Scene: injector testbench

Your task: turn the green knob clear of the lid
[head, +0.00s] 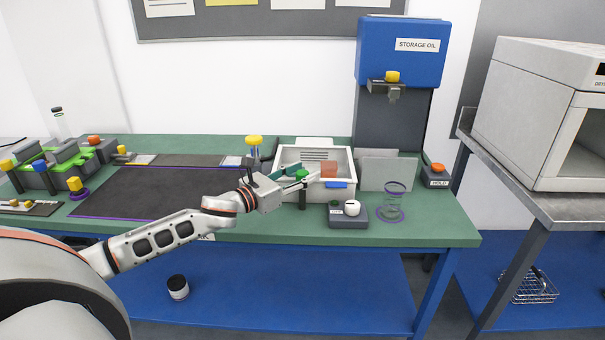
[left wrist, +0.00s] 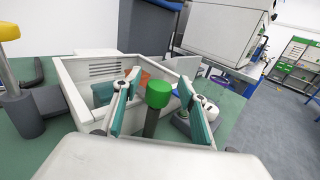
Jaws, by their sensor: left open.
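The green knob (head: 302,174) sits on top of a dark post at the front of an open white box (head: 286,156). In the left wrist view the knob (left wrist: 158,92) stands between the two teal-padded fingers of my left gripper (left wrist: 160,82). The fingers are spread, with visible room on both sides of the knob. In the head view my left gripper (head: 292,178) reaches in from the left at the box's front edge. I cannot clearly make out a lid over the box. My right gripper is out of view.
An orange block (head: 329,170) is in the box. A yellow-topped post (head: 254,141) stands left of the gripper. A dark device with a white knob (head: 351,208) and a purple-rimmed glass jar (head: 393,202) stand to the right. A dark mat (head: 140,192) lies left.

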